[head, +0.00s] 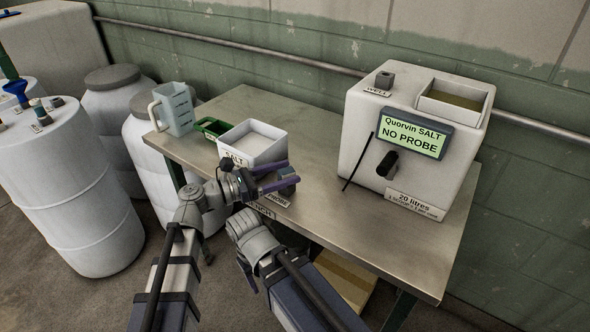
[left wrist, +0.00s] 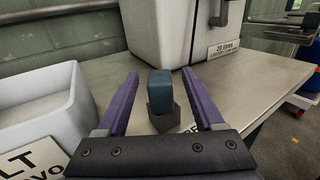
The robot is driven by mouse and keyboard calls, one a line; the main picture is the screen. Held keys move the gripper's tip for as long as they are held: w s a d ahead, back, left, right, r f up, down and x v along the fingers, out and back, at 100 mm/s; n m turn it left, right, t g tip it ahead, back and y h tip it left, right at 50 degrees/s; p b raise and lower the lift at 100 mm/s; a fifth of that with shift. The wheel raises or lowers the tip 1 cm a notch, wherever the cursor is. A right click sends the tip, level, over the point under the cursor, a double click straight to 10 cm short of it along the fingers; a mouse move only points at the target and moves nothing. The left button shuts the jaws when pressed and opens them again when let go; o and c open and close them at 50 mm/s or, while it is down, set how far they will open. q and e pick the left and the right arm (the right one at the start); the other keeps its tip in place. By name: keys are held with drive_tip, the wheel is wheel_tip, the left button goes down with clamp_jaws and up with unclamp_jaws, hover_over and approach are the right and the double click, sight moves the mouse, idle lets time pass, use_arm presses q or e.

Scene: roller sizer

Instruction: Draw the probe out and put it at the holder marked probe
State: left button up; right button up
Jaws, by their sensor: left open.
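A blue-grey block-shaped probe head (left wrist: 160,84) stands upright in a dark grey holder (left wrist: 162,118) on the bench, seen in the left wrist view. The white machine (head: 362,112) has a display (head: 412,134) reading "Quorvin SALT NO PROBE".
The bench front right (head: 400,245) is clear. White drums (head: 72,190) stand at left.

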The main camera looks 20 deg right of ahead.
sight(279, 175)
use_arm(q)
drive_tip(key=shift+s+a, duration=0.15)
drive_tip(key=shift+a, duration=0.8)
drive_tip(key=shift+s+a, duration=0.15)
drive_tip(key=shift+a, duration=0.8)
